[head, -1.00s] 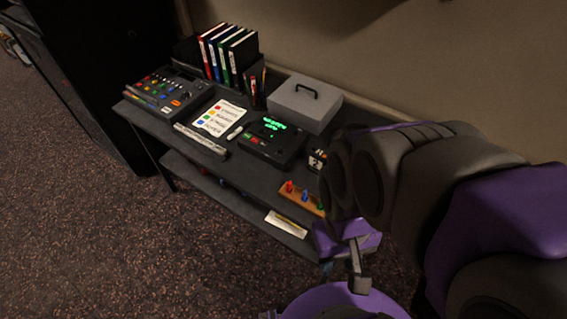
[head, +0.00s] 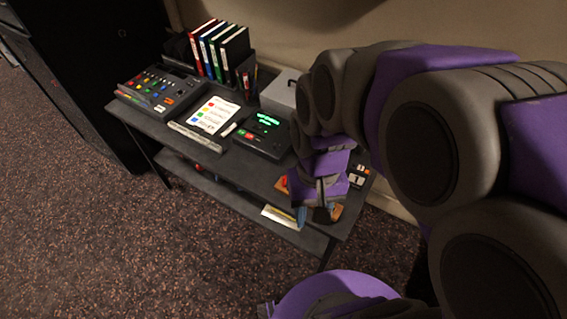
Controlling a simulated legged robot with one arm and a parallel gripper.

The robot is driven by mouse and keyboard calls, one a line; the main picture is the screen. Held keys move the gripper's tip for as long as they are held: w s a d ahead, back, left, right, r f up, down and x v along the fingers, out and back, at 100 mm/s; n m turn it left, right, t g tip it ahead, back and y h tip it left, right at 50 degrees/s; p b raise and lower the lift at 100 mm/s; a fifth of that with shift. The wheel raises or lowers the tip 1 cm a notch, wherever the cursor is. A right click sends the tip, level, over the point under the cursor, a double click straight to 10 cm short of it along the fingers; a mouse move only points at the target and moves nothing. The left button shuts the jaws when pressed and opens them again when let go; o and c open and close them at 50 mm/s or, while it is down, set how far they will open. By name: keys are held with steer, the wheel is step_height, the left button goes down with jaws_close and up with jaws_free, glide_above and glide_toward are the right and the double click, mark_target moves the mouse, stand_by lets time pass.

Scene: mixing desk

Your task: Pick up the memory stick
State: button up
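I cannot identify the memory stick for certain. A wooden strip (head: 338,212) lies on the right front of the desk (head: 262,178), with a red piece (head: 284,182) at its left end and a blue piece (head: 301,214) showing just below my gripper. My gripper (head: 322,208) is over the middle of this strip and hides most of it. Its fingertips are too small and dark to tell whether they are open or shut, or whether they touch anything. A small white stick (head: 229,129) lies between the paper list and the black device.
A mixer (head: 160,88), a paper list (head: 211,114), a black device with green display (head: 262,134), binders (head: 217,52) and a grey box (head: 279,92) occupy the desk. A small patterned object (head: 358,175) stands at the right. A lower shelf (head: 220,190) runs underneath.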

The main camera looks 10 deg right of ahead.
steer(key=w+a+r+m+p, duration=0.1)
steer(key=w+a+p, duration=0.1)
steer(key=w, duration=0.6)
steer(key=m+y+p, duration=0.2)
steer(key=m+p, duration=0.3)
steer(key=p, duration=0.2)
glide_above(284, 177)
steer(key=w+d, duration=0.1)
step_height(284, 177, down, 6)
steer(key=w+d+f+m+g+p, duration=0.1)
steer(key=w+d+f+m+p, duration=0.1)
steer(key=w+d+f, duration=0.3)
steer(key=shift+y, duration=0.4)
steer(key=b+x, duration=0.1)
steer(key=x, duration=0.5)
steer(key=b+x, duration=0.1)
steer(key=x, duration=0.6)
steer(key=shift+s+f, duration=0.1)
steer(key=shift+s, duration=0.2)
steer(key=shift+a+b+x, duration=0.15)
steer(key=shift+b+x, duration=0.1)
steer(key=shift+x, duration=1.15)
steer(key=shift+a+b+x, duration=0.15)
steer(key=shift+b+x, duration=0.1)
steer(key=shift+x, duration=1.1)
steer(key=shift+s+d, duration=0.15)
steer(key=shift+s, duration=0.05)
steer(key=shift+c, duration=0.7)
jaws_close()
